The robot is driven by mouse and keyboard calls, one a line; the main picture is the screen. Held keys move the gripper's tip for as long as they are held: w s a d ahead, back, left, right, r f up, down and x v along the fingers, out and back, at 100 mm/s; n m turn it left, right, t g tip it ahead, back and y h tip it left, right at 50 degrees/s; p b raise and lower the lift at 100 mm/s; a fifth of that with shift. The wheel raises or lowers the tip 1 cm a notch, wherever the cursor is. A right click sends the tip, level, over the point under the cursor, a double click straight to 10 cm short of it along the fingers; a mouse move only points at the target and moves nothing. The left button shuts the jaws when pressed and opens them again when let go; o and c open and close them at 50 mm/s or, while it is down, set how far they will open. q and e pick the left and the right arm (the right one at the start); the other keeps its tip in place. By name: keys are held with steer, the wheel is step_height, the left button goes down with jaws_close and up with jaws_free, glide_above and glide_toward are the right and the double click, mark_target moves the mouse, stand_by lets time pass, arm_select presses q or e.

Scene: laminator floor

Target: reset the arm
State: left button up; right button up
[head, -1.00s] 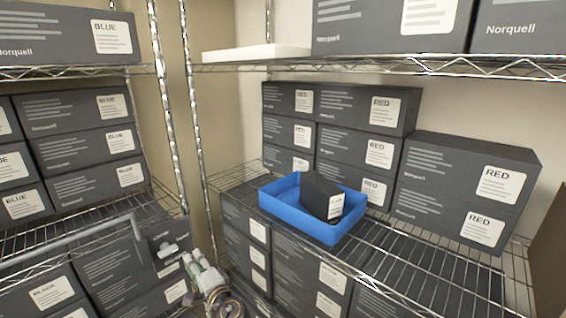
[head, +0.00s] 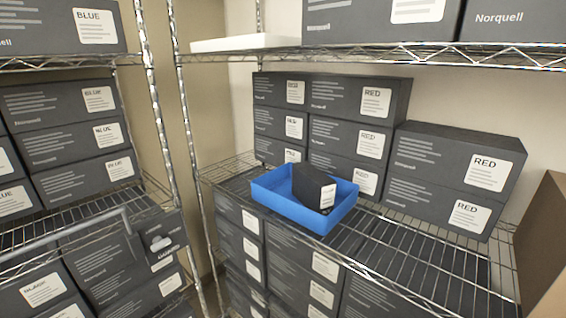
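Neither of my grippers is in view, and no part of my arms can be made out for certain. A blue tray (head: 290,210) sits on the middle wire shelf of the right rack. A dark box (head: 313,187) with a white label stands tilted inside the tray, toward its right side. Nothing is touching the tray or this box from above.
Dark boxes labelled RED (head: 462,178) stand behind and right of the tray. Boxes labelled BLUE (head: 70,130) fill the left rack. Chrome posts (head: 186,130) stand between the racks. A brown carton (head: 545,245) is at the right edge. Bare shelf (head: 415,250) shows right of the tray.

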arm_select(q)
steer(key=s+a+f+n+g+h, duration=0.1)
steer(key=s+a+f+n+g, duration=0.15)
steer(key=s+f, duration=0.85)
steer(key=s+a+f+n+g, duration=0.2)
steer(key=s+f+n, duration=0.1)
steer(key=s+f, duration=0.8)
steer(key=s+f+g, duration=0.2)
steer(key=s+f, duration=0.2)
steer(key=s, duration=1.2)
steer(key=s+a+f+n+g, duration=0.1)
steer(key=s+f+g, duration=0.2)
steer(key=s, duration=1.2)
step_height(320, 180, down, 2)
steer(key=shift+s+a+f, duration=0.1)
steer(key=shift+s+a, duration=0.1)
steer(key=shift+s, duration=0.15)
